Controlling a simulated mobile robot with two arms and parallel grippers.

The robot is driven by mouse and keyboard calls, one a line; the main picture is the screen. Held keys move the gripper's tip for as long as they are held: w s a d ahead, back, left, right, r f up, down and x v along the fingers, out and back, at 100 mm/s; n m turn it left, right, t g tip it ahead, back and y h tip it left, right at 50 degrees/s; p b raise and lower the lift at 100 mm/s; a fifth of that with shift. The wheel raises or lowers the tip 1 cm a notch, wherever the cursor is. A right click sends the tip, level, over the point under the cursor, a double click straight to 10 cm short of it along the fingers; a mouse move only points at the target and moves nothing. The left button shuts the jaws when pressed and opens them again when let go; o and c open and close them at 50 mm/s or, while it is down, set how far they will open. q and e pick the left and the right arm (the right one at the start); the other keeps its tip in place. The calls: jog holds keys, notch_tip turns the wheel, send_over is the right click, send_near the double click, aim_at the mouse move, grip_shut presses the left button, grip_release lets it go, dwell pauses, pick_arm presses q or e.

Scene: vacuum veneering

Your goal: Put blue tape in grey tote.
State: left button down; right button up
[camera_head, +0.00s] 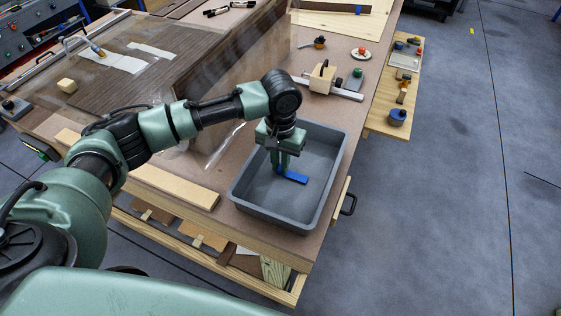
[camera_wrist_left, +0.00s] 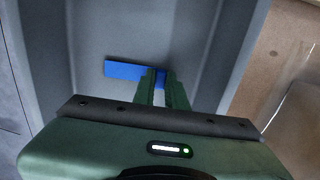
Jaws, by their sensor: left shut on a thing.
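The blue tape (camera_head: 293,177) is a flat blue strip inside the grey tote (camera_head: 336,168), which stands at the near corner of the workbench. My left gripper (camera_head: 280,168) reaches down into the tote and is shut on the tape near one end. The left wrist view shows the tape (camera_wrist_left: 125,70) sticking out to the left of the fingertips (camera_wrist_left: 160,76), with the tote's floor and walls around it. I cannot tell whether the tape touches the tote floor. My right gripper is not in view.
A wooden strip (camera_head: 176,187) lies left of the tote. A wooden block with a metal bar (camera_head: 326,82) and a green-knobbed piece (camera_head: 356,78) lie beyond it. Open floor (camera_head: 460,200) lies to the right.

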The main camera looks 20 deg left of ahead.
aim_at(280, 167)
pick_arm(q)
jog(key=shift+f, duration=0.15)
jog(key=c, duration=1.5)
grip_release()
jog(key=shift+o, duration=0.2)
notch_tip(280, 167, up, 12)
jog(key=b, duration=0.2)
